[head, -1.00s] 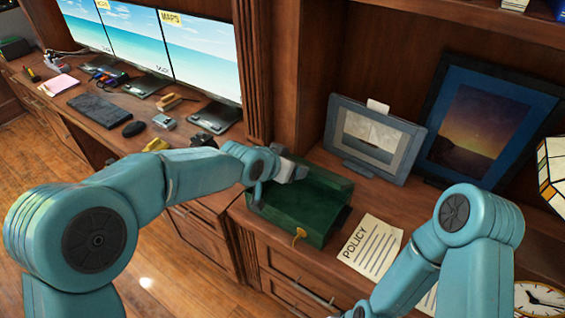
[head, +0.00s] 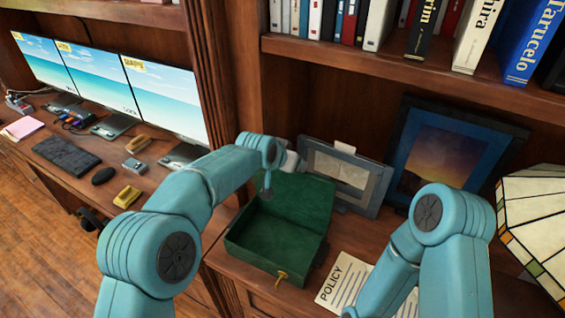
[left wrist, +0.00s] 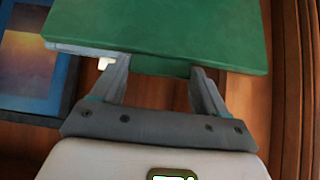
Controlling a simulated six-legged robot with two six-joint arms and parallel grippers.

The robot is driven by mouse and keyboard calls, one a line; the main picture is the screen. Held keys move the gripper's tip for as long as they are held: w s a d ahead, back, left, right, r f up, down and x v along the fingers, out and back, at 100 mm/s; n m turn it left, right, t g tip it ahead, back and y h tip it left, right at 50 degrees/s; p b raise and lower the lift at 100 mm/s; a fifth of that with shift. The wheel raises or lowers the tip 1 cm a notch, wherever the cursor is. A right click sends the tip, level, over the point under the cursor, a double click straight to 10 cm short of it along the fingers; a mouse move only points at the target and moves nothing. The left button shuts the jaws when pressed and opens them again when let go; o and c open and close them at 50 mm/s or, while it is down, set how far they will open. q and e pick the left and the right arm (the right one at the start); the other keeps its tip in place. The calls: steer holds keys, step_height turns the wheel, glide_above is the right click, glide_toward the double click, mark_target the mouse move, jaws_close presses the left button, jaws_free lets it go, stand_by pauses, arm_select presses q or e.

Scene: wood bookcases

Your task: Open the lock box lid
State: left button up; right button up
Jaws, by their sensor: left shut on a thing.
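The green lock box (head: 262,248) stands on the wooden desk with its lid (head: 302,195) raised at the back. Its inside shows as green and empty. A brass key (head: 281,279) sits at the front of the box. My left gripper (head: 288,163) is at the upper edge of the lid, partly hidden behind my arm. In the left wrist view the fingers (left wrist: 160,82) are on either side of a green part under the lid (left wrist: 165,30), shut on it. My right arm is at the lower right, with its gripper out of view.
A policy sheet (head: 345,283) lies right of the box. A grey picture frame (head: 345,172) and a blue-framed picture (head: 448,155) stand behind. A stained-glass lamp (head: 535,215) is at the right. A book shelf (head: 420,75) overhangs the back.

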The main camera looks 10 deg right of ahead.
arm_select(q)
steer(key=shift+w+d+r, duration=0.25)
steer(key=shift+r, duration=0.35)
steer(key=shift+w+d+p, duration=0.2)
steer(key=shift+d+p, duration=0.05)
steer(key=shift+p, duration=0.15)
steer(key=shift+w+d+f, duration=0.25)
steer(key=shift+w+f, duration=0.05)
steer(key=shift+w, duration=0.3)
steer(key=shift+s, duration=0.1)
arm_select(e)
steer(key=shift+v, duration=0.95)
steer(key=shift+w, duration=0.1)
arm_select(q)
steer(key=o, duration=1.3)
steer(key=shift+o, duration=1)
steer(key=shift+s, duration=0.15)
arm_select(e)
steer(key=shift+a, duration=0.15)
